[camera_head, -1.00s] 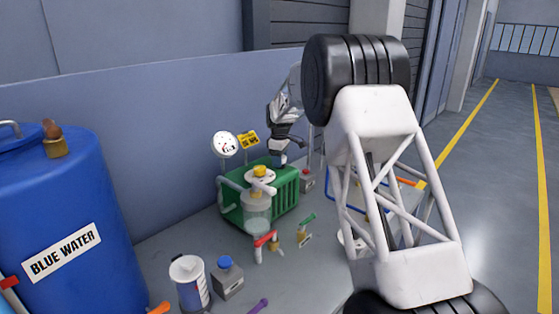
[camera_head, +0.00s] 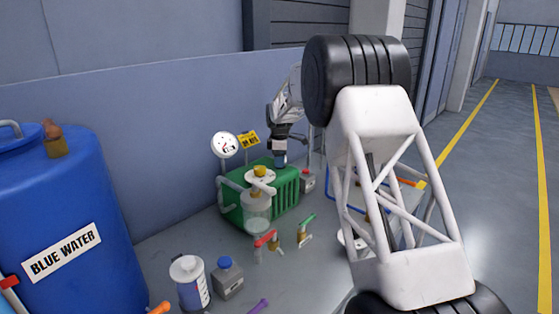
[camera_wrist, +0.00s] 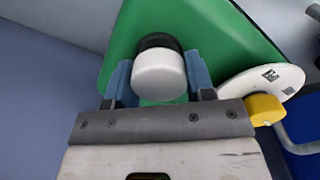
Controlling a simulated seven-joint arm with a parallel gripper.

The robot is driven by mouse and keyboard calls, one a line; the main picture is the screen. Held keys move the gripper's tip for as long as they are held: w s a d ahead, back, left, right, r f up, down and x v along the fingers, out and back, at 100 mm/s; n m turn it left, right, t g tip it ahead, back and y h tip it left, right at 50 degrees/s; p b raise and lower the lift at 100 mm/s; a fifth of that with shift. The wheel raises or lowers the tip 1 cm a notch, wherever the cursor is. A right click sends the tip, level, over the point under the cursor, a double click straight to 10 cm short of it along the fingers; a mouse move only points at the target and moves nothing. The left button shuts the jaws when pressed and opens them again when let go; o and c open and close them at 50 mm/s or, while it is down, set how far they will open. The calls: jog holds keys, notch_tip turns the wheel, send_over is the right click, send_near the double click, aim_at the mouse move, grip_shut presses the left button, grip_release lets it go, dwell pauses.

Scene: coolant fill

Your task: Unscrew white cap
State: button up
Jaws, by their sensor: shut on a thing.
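The white cap (camera_wrist: 160,76) sits on a short black neck (camera_wrist: 158,42) on the green machine (camera_wrist: 120,48) in the wrist view. My gripper (camera_wrist: 158,82) has one blue finger on each side of the cap and is shut on it. In the head view my gripper (camera_head: 281,161) points down at the back of the green machine (camera_head: 286,192).
A clear tank (camera_head: 257,208) with a yellow cap (camera_head: 260,170) stands in front of the machine.

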dwell(0.5)
jog(key=shift+n, duration=1.9)
jog(key=o, duration=0.9)
jog(key=shift+r, duration=0.2)
jog(key=shift+r, duration=3.75)
